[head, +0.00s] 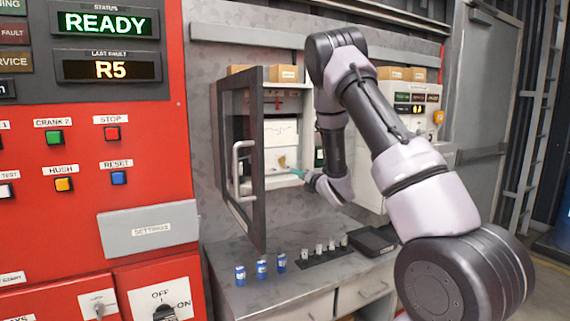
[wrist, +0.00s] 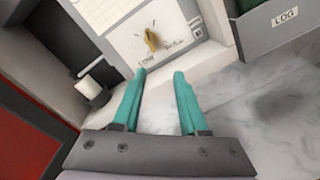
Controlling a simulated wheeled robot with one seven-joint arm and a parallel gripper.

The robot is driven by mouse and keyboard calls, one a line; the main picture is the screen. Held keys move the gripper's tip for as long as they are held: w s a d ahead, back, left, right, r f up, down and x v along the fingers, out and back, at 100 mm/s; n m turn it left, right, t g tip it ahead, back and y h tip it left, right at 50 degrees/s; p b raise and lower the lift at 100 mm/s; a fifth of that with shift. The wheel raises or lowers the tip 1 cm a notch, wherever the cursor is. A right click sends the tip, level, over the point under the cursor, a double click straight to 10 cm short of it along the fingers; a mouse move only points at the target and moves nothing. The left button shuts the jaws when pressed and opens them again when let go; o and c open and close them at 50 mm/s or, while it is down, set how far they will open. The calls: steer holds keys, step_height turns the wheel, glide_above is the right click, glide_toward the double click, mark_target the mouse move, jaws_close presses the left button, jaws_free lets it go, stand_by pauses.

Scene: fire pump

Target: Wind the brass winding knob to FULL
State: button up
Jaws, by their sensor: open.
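The brass winding knob (wrist: 152,39) is on the white front panel of the recorder inside the open cabinet. Dark lettering lies around it; a word ending like "FULL" is at its lower right, but the rest is too blurred to read. In the head view the knob shows only as a tiny brass spot (head: 282,161). My gripper (wrist: 160,72) has two teal fingers, spread apart and empty. They point towards the knob and are short of it, not touching. In the head view the gripper (head: 300,173) is at the cabinet opening, partly hidden by my arm.
The cabinet's dark framed door (head: 257,165) stands open at the left. A grey LOG holder (wrist: 284,22) is right of the recorder, and a white roll (wrist: 88,87) is left. Below, a bench (head: 290,291) carries blue cylinders (head: 261,269) and a dark tray (head: 373,242).

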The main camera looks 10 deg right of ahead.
mark_target(284, 161)
steer(key=w+a+n, duration=0.1)
steer(key=w, duration=0.2)
steer(key=w+a+r+n, duration=0.1)
steer(key=w+n, duration=0.1)
steer(key=w, duration=0.2)
steer(key=w+a+r+n, duration=0.1)
steer(key=w, duration=0.2)
steer(key=shift+w+a+r, duration=0.2)
steer(key=shift+a+r, duration=0.05)
steer(key=shift+a, duration=0.05)
steer(key=shift+c, duration=0.3)
jaws_close()
